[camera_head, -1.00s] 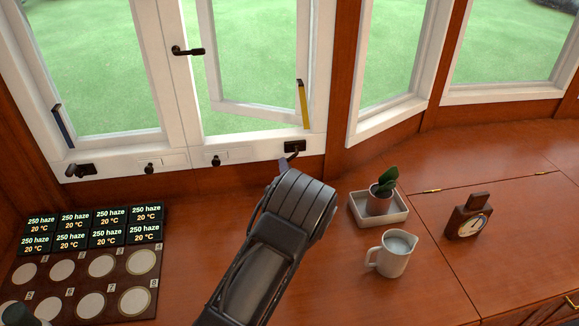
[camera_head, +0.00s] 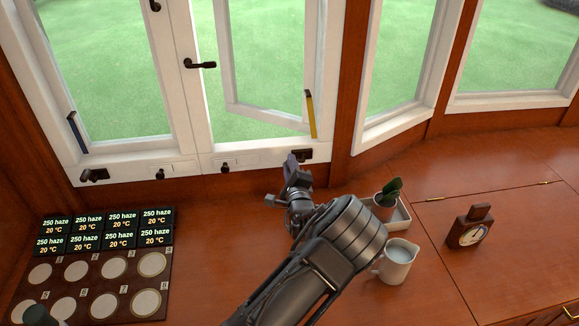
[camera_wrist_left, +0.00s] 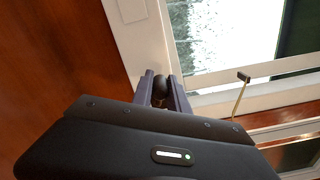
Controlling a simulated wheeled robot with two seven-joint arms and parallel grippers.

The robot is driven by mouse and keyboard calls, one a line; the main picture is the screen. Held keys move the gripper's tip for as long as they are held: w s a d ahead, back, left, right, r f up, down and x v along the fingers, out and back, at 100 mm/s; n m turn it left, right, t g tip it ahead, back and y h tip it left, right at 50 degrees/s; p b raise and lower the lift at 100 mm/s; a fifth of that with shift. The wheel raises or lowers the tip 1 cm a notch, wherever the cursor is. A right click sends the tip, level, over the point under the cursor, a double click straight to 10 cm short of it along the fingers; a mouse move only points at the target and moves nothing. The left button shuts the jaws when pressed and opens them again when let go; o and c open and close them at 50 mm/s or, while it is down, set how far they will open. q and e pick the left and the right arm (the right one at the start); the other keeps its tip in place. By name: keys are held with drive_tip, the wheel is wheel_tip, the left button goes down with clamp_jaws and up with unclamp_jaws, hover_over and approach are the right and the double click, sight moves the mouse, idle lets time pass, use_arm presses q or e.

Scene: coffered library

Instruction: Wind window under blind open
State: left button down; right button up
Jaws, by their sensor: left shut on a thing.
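The right window sash (camera_head: 268,114) stands ajar in its white frame, with a gap along its lower edge. A yellow strip (camera_head: 311,114) shows at its right side, also in the left wrist view (camera_wrist_left: 240,92). Its dark winder (camera_head: 302,155) sits on the sill below the strip. My left gripper (camera_head: 291,166) is at this winder, its fingers shut on the round dark winder knob (camera_wrist_left: 160,87) in the left wrist view. My gripper partly hides the crank arm. A second winder (camera_head: 94,175) sits under the left window, near a blue strip (camera_head: 77,132). No blind shows. My right gripper is out of view.
A plant in a pot (camera_head: 386,198) on a white tray (camera_head: 404,216) and a white jug (camera_head: 397,262) stand close right of my arm. A small clock (camera_head: 469,228) is farther right. A board with round pads (camera_head: 90,260) lies at left.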

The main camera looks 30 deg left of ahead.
use_arm(q)
drive_tip(key=m, duration=0.1)
drive_tip(key=r+m, duration=0.1)
drive_tip(key=shift+w+d+r+m, duration=0.2)
drive_tip(key=shift+d+m, duration=0.1)
drive_tip(key=shift+m, duration=0.1)
drive_tip(key=shift+w+d+r+m, duration=0.2)
drive_tip(key=shift+r+m, duration=0.1)
drive_tip(key=shift+m, duration=0.65)
drive_tip(key=shift+w+d+r+m, duration=0.1)
drive_tip(key=shift+d+r+m, duration=0.15)
drive_tip(key=shift+m, duration=0.7)
drive_tip(key=c, duration=1.3)
unclamp_jaws()
drive_tip(key=v, duration=0.7)
drive_tip(key=shift+s+d, duration=0.2)
drive_tip(key=shift+s, duration=0.1)
